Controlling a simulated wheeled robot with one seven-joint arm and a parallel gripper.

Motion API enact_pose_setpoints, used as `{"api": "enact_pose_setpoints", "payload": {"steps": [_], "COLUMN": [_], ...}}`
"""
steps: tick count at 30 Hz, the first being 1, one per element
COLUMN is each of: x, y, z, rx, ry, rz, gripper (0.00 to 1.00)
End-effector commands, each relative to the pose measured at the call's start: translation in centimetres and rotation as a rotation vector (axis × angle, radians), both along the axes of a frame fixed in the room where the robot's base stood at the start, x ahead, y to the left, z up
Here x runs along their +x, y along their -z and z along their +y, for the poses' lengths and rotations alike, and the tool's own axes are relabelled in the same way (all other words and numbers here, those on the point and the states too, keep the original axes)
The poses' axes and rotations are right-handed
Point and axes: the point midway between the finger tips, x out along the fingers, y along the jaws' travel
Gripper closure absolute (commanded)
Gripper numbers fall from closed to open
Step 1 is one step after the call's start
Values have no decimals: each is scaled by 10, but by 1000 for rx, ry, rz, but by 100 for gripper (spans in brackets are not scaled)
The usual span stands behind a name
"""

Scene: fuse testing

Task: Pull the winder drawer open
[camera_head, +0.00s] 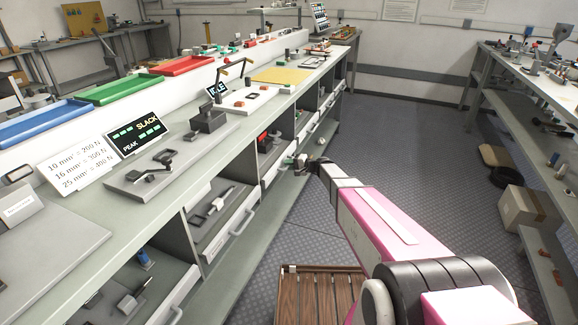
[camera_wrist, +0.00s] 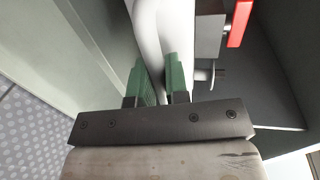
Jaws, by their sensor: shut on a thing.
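My gripper (camera_head: 298,163) is at the front of a pale drawer (camera_head: 272,176) under the long left bench. In the wrist view its two green fingers (camera_wrist: 160,82) are closed around a thick white handle bar (camera_wrist: 152,30), one finger on each side. The arm hides part of the drawer front in the head view. A red item (camera_wrist: 240,22) and a grey block lie behind the handle in the wrist view. I cannot tell how far the drawer stands out from the bench.
Another drawer (camera_head: 228,222) with a white handle is nearer on the left. The bench top (camera_head: 75,240) carries displays, trays and small fixtures. A slatted wooden platform (camera_head: 318,292) is low in front. A cardboard box (camera_head: 528,208) stands right.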

Motion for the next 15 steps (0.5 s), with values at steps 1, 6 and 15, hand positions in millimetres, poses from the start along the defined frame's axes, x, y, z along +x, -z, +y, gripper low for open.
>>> {"api": "enact_pose_setpoints", "payload": {"steps": [1, 6, 15], "x": [-1, -8, -32], "y": [0, 0, -1], "z": [-3, -18, -83], "rx": [-1, -2, -1], "ry": [0, -1, 2], "rz": [0, 1, 0], "gripper": [100, 100, 100]}}
